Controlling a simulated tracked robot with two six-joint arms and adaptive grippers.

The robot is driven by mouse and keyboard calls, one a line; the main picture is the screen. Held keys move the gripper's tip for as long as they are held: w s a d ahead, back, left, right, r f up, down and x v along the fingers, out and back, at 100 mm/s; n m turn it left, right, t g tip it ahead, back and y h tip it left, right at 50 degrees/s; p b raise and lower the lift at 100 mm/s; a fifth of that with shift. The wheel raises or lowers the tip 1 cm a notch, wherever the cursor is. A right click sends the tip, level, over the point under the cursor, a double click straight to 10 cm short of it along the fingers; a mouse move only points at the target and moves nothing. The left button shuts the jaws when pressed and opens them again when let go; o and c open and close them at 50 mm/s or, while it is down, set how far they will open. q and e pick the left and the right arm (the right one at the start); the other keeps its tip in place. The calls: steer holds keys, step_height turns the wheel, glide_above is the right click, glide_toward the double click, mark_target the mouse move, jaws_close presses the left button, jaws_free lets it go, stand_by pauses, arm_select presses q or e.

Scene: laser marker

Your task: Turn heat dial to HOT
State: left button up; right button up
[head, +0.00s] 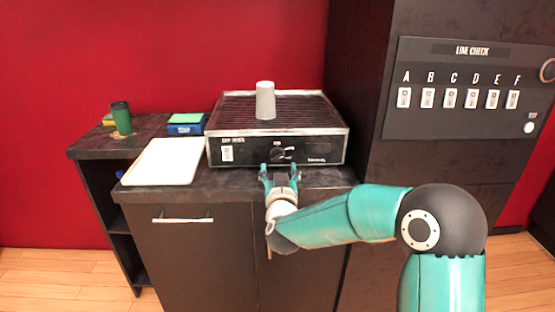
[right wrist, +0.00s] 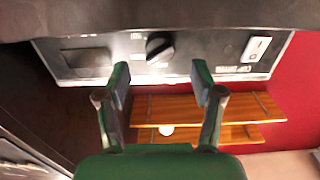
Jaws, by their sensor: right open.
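The heat dial (head: 278,153) is a dark round knob on the front panel of the grill (head: 320,150). It also shows in the right wrist view (right wrist: 160,47) as a black knob at the top middle. My right gripper (head: 281,172) is open and empty in front of the panel, just below the dial in the head view. In the right wrist view its fingers (right wrist: 160,75) stand apart with the dial between and beyond them, apparently not touching it. The dial's setting is too small to read. My left gripper is not in view.
A grey cup (head: 265,102) stands upside down on the grill. A white tray (head: 162,163) lies left of it, with a blue box (head: 186,128) and a green cup (head: 121,118) behind. A switch panel (head: 465,88) is on the right wall. A cabinet handle (head: 183,220) sticks out below.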

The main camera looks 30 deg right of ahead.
mark_target(277, 160)
steer(key=x, duration=0.5)
steer(key=shift+w+d, duration=0.15)
steer(key=shift+w, duration=0.15)
steer(key=c, duration=1.1)
